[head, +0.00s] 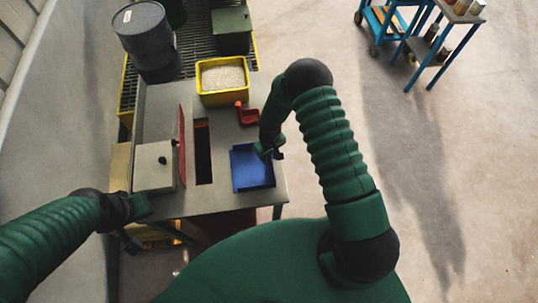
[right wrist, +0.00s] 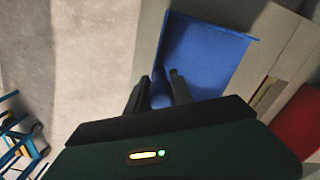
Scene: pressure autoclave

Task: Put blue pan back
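The blue pan (head: 252,172) lies on the grey table (head: 222,198), right of a dark slot. My right gripper (head: 270,152) is at the pan's upper right edge. In the right wrist view, the pan (right wrist: 205,55) is beyond the right gripper's fingers (right wrist: 160,82). The fingers are apart with a blue part of the pan between them; I cannot tell whether they press on it. My left gripper (head: 137,225) is low at the table's near left corner, away from the pan, and its finger state is unclear.
A red scoop (head: 247,115) and a yellow bin of pale grains (head: 222,80) stand behind the pan. A red upright panel (head: 182,145) and a pale box (head: 154,167) are left of the slot. A dark drum (head: 142,32) stands at the back left. Open floor lies to the right.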

